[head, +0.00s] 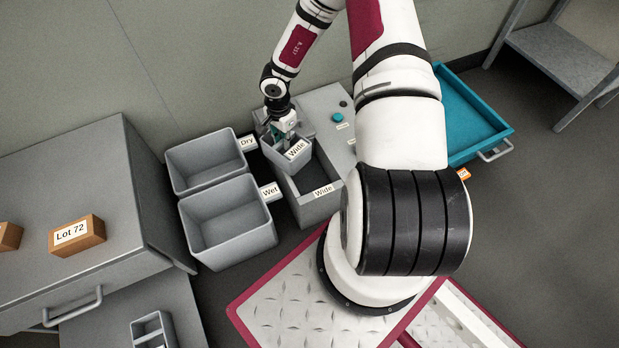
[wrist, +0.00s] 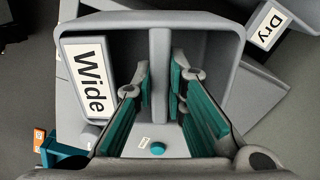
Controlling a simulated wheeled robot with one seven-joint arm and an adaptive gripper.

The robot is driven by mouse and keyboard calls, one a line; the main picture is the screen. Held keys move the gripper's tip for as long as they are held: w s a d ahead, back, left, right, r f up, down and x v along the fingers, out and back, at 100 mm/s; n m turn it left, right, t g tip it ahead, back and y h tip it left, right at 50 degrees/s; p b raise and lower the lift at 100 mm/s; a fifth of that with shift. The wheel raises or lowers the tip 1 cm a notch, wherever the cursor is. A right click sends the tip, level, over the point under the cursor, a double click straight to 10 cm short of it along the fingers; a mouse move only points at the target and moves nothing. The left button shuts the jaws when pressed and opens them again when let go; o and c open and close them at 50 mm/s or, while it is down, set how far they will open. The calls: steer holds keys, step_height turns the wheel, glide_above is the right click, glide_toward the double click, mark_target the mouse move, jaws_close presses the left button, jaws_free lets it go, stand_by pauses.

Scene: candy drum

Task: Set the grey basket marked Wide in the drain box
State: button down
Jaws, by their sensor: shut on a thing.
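The grey basket marked Wide (head: 286,158) hangs in my gripper (head: 284,129) in the head view. In the wrist view the basket (wrist: 228,45) shows from above, with its Wide label at the left and a bar across its middle. My gripper (wrist: 160,88) has its teal fingers on both sides of that bar, shut on it. An open grey box with its own Wide label (head: 332,204) is below and in front of the basket; it looks like the drain box. The basket appears over its back part, and I cannot tell the height between them.
Grey bins marked Dry (head: 205,177) and Wet (head: 232,243) stand left of the box. A panel with a teal button (head: 337,117) is at its right. A blue tray (head: 462,115) lies farther right. A grey cabinet (head: 95,175) holds orange blocks, one marked Lot 72 (head: 77,235).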

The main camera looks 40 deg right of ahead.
steer(key=s+d+f+m, duration=0.5)
steer(key=d+f, duration=0.1)
steer(key=f, duration=0.1)
steer(key=f+b, duration=0.1)
steer(key=f, duration=0.2)
steer(key=f+b, duration=0.2)
steer(key=f, duration=0.1)
steer(key=f+b, duration=0.1)
steer(key=f, duration=0.2)
steer(key=shift+w+f, duration=0.2)
steer(key=shift+w, duration=0.1)
steer(key=c, duration=1.6)
jaws_free()
steer(key=shift+f, duration=0.1)
